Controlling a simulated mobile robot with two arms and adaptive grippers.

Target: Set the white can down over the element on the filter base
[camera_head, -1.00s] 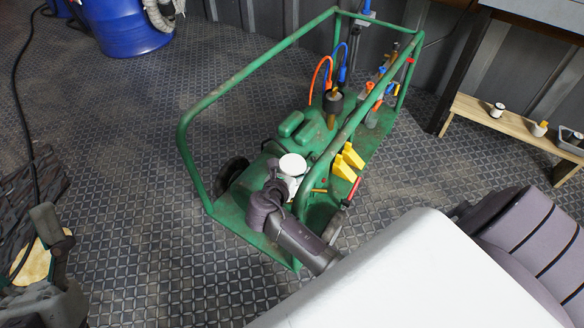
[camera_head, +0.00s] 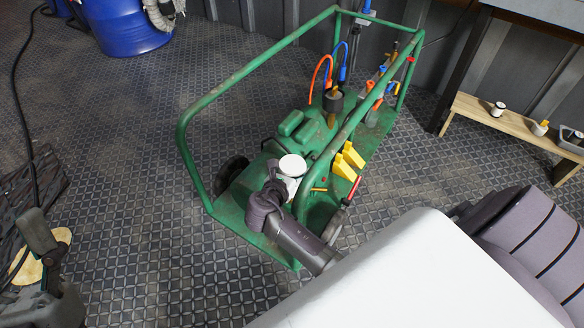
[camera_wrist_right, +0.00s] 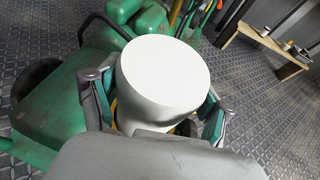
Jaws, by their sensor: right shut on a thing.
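The white can (camera_head: 292,165) is upright over the near part of the green cart, with its round white top facing up. My right gripper (camera_head: 286,187) is shut around its side. In the right wrist view the can (camera_wrist_right: 163,78) sits between the two fingers of my right gripper (camera_wrist_right: 155,100). A sliver of yellow shows at the can's lower left there. The element and filter base are hidden below the can and gripper; I cannot tell whether the can touches the base. My left gripper (camera_head: 46,262) is at the lower left, away from the cart; its opening is unclear.
The green cart (camera_head: 245,216) has raised tube rails (camera_head: 345,137) close to the can. Yellow wedges (camera_head: 347,160), an orange hose (camera_head: 318,75) and a blue hose (camera_head: 345,65) are on it. A wooden bench (camera_head: 520,128) stands right. A blue drum (camera_head: 130,30) stands at the back left.

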